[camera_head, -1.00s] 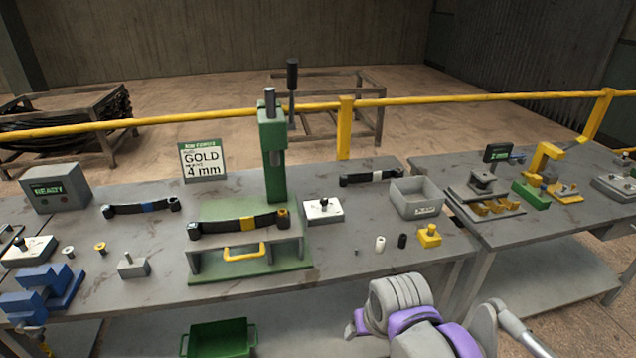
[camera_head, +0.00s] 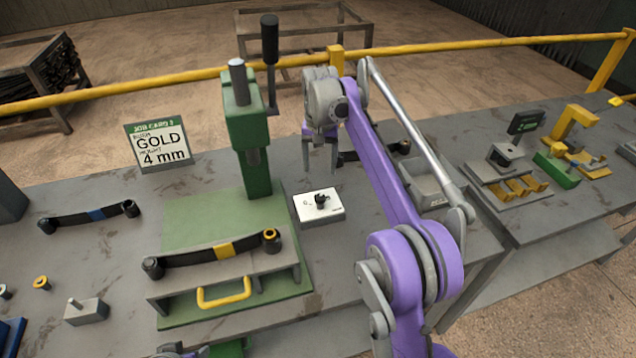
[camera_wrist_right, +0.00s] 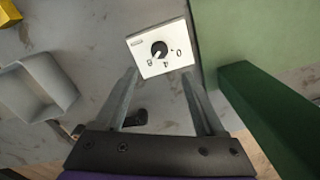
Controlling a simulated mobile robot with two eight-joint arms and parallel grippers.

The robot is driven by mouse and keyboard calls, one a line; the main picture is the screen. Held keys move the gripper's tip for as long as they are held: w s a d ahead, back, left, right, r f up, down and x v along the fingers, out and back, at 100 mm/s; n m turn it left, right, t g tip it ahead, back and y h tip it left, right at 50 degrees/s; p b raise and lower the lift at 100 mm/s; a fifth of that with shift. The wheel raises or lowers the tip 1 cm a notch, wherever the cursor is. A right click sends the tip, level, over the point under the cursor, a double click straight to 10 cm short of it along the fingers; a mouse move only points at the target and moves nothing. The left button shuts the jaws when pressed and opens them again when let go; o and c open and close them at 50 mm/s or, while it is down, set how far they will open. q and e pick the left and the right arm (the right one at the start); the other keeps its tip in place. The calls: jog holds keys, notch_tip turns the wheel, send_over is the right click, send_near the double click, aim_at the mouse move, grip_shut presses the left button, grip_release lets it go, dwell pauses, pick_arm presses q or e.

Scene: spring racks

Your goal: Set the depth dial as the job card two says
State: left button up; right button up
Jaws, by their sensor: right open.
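The job card two (camera_head: 160,146) stands upright behind the press and reads GOLD and 4 mm. The depth dial is a black knob (camera_head: 321,199) on a white plate (camera_head: 334,212), lying on the bench right of the green press. The knob also shows in the right wrist view (camera_wrist_right: 159,49), with 0, 4 and 8 marked around it; I cannot tell its exact setting. My right gripper (camera_head: 320,168) is open and empty above and behind the dial, apart from it. In the right wrist view its fingers (camera_wrist_right: 160,76) point toward the plate.
The green press (camera_head: 247,130) with its lever rises close left of the dial. A spring with a gold band (camera_head: 224,249) lies on the press fixture. A grey bin (camera_wrist_right: 42,88) stands right of the dial. A blue-banded spring (camera_head: 92,215) lies at the left.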

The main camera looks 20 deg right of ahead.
aim_at(320, 196)
jog(key=f, duration=0.6)
jog(key=f+b, duration=0.1)
jog(key=f, duration=0.3)
jog(key=shift+s+f, duration=0.1)
jog(key=shift+s, duration=0.15)
jog(key=shift+c, duration=0.4)
grip_shut()
